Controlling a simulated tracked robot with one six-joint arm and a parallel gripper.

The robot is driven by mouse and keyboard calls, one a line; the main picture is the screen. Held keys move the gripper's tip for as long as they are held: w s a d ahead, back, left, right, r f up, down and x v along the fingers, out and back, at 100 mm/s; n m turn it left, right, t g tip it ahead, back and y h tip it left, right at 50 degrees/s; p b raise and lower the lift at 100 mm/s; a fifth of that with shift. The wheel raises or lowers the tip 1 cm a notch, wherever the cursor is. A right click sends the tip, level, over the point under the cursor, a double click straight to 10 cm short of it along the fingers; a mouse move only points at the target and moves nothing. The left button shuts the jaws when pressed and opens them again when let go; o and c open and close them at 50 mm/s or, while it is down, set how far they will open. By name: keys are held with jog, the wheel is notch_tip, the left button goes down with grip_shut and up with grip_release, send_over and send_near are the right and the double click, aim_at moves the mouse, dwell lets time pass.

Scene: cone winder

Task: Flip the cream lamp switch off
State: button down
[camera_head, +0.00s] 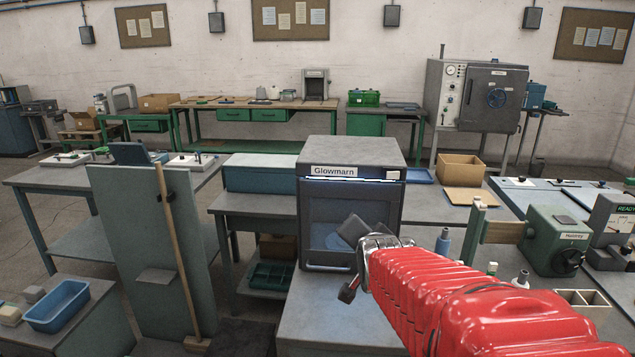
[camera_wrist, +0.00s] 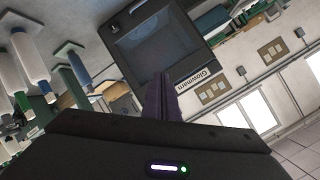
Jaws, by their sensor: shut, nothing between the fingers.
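The grey box labelled Glowmarn (camera_head: 352,185) stands on a grey bench in the middle of the head view. A lit strip shows under its label. In the wrist view the same box (camera_wrist: 150,45) appears turned over, with a dark recessed front. A small pale mark sits at its upper left edge there; I cannot tell if it is the cream lamp switch.
A green winding machine (camera_head: 560,238) and a cardboard box (camera_head: 460,168) stand to the right. A tall grey panel with a wooden pole (camera_head: 175,245) stands to the left. A blue tray (camera_head: 57,305) lies at the lower left. The bench front below the box is bare.

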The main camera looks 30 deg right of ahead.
aim_at(387, 179)
jog(key=w+d+r+m+t, duration=0.1)
jog(key=d+m+t, duration=0.1)
jog(key=d+m, duration=0.2)
jog(key=w+d+r+m+t+h, duration=0.1)
jog(key=d+m, duration=0.3)
jog(key=d, duration=0.7)
jog(key=shift+w+d+m+t, duration=0.2)
jog(key=shift+w+m+t, duration=0.15)
jog(key=shift+t, duration=0.55)
jog(key=x, duration=1.4)
jog(key=shift+w, duration=0.2)
